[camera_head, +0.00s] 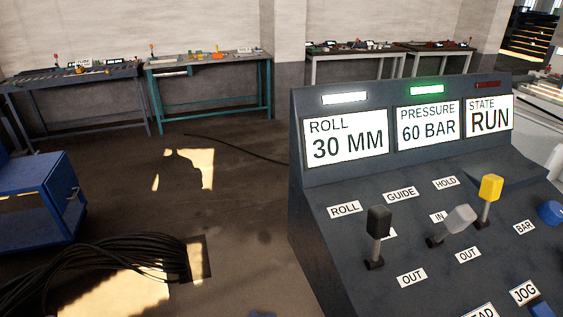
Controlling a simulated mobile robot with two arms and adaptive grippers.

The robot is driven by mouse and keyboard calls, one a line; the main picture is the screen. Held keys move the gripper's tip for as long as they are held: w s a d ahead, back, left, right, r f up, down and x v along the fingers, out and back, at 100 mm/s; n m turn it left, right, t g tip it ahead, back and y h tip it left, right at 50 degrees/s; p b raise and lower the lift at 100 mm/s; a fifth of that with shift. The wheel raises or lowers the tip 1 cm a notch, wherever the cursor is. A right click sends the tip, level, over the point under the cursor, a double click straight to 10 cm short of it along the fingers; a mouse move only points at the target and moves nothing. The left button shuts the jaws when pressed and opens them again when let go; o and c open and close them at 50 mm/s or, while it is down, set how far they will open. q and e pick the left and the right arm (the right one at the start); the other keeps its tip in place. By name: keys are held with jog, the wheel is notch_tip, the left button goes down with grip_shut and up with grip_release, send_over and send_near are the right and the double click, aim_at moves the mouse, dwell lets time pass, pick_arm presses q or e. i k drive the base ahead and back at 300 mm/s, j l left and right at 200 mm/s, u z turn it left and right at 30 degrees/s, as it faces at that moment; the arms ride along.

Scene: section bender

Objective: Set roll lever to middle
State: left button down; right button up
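The control console (310,213) stands at the right. Its ROLL label (344,210) is at the left of the sloped panel. The nearest lever to it is a black-handled lever (378,222), which I take as the roll lever. It stands roughly upright from its base, and its handle partly hides a small white label behind it. I cannot tell its exact setting. A grey-handled lever (459,219) beside it tilts to the right. A yellow-handled lever (490,188) farther right stands nearly upright. Neither of my grippers is in view.
The displays read ROLL 30 MM (346,139), PRESSURE 60 BAR (428,125) and STATE RUN (489,119). A green lamp (426,90) is lit. Blue knobs (551,212) sit at the right. A blue cabinet (36,199) and black cables (85,268) are at left.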

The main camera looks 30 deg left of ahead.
aim_at(379, 216)
jog(key=i+j+z, duration=0.15)
jog(key=j+z, duration=0.25)
jog(key=j, duration=0.9)
jog(key=j+z, duration=0.4)
jog(key=j, duration=0.9)
jog(key=z, duration=1.05)
jog(key=k+l, duration=0.05)
